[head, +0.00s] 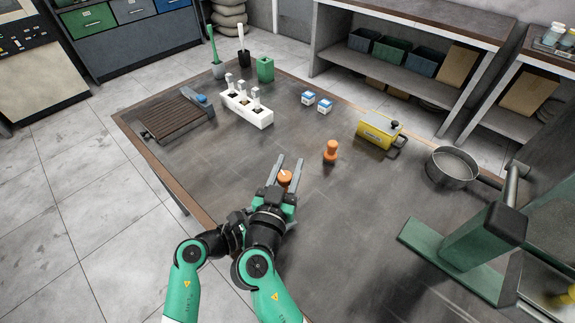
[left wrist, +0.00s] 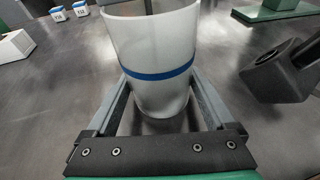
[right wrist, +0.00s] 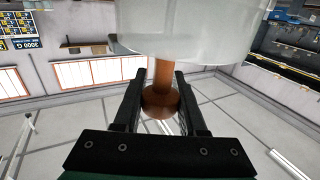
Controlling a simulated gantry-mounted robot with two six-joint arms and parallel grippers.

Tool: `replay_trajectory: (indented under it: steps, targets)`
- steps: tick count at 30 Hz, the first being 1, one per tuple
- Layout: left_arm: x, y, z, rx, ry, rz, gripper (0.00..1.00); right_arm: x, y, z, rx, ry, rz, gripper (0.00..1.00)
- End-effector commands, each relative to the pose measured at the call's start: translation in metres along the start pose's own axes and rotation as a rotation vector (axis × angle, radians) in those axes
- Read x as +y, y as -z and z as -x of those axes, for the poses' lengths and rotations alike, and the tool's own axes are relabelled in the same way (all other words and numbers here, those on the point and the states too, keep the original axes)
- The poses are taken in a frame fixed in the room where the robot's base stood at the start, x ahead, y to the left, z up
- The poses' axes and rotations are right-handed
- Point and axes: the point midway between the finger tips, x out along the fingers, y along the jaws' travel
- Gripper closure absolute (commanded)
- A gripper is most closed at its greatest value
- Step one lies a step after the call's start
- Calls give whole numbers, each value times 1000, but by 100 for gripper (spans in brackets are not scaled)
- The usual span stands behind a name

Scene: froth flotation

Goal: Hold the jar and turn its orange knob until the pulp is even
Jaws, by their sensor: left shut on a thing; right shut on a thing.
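The white jar (left wrist: 152,60) has a blue band and stands between the fingers of my left gripper (left wrist: 158,85), which is shut on its sides. In the right wrist view the jar (right wrist: 185,35) fills the top of the picture, with the orange knob (right wrist: 161,102) on its stem against it. My right gripper (right wrist: 159,85) is shut on the knob. In the head view the right gripper (head: 287,172) has the knob (head: 285,178) between its fingers. There the jar and the left fingertips are hidden by my arms. The pulp cannot be seen.
An orange weight-like piece (head: 331,151) stands close to the right gripper. Beyond are small blue-white boxes (head: 317,103), a white rack (head: 246,108), a slatted tray (head: 178,116) and a yellow box (head: 379,130). A pan (head: 452,168) and green stand (head: 470,245) are at right.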

Motion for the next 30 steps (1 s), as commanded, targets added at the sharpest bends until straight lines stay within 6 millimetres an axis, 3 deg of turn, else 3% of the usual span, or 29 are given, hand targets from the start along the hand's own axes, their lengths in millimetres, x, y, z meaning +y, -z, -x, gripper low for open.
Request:
replay_trajectory:
  steps: [3, 4, 8, 20, 30]
  targets:
    - [0, 0, 0, -1, -1, 0, 43, 0, -3, 0, -5, 2, 1, 100]
    - [0, 0, 0, -1, -1, 0, 43, 0, -3, 0, -5, 2, 1, 54]
    - [0, 0, 0, -1, -1, 0, 43, 0, -2, 0, -4, 2, 1, 31]
    - [0, 0, 0, 0, 0, 1, 43, 0, -2, -1, -6, 25, 0, 28]
    - [0, 0, 0, 0, 0, 1, 43, -7, -2, 0, -8, 308, 0, 28]
